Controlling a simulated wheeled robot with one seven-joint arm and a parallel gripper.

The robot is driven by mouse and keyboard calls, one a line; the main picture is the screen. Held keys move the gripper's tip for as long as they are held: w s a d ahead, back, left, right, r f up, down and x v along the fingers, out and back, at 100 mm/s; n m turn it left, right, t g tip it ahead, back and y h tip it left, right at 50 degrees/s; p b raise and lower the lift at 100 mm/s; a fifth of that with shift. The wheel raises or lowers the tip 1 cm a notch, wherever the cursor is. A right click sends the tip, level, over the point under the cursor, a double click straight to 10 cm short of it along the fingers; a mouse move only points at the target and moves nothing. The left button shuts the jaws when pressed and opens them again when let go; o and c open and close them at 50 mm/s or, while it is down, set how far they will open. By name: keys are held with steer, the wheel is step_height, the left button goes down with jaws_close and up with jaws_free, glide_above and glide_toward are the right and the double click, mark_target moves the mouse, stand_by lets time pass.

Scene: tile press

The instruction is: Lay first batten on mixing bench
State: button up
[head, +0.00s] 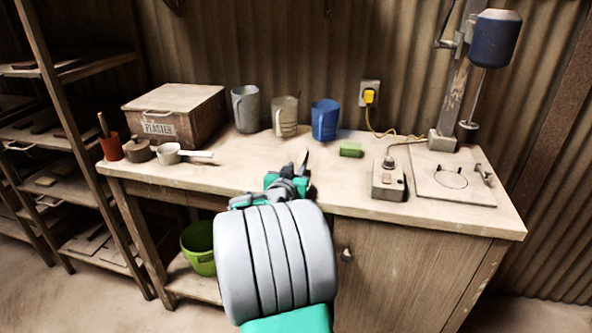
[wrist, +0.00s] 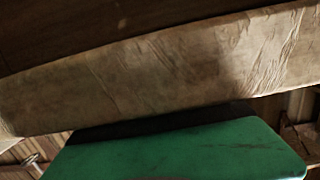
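The mixing bench (head: 250,165) is a pale, worn wooden top across the middle of the head view. My gripper (head: 304,162) reaches over its front edge near the middle, seen from behind; my arm hides much of it. I cannot tell whether its fingers are apart or hold something. The wrist view shows a pale, creased band running across, which could be a bench edge or a board. Below it is a green part, probably mine. I cannot make out a batten for certain in either view.
A PLASTER box (head: 175,115), a small pan (head: 170,154) and a red-brown pot (head: 111,148) stand at left. Several jugs, including a blue one (head: 325,120), line the back. A green block (head: 351,150), control box (head: 388,182) and press plate (head: 465,190) are right. Shelving (head: 62,80) stands left.

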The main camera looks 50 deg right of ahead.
steer(key=o, duration=0.3)
steer(key=shift+r+p, duration=0.35)
steer(key=v, duration=1.2)
steer(key=shift+f, duration=0.2)
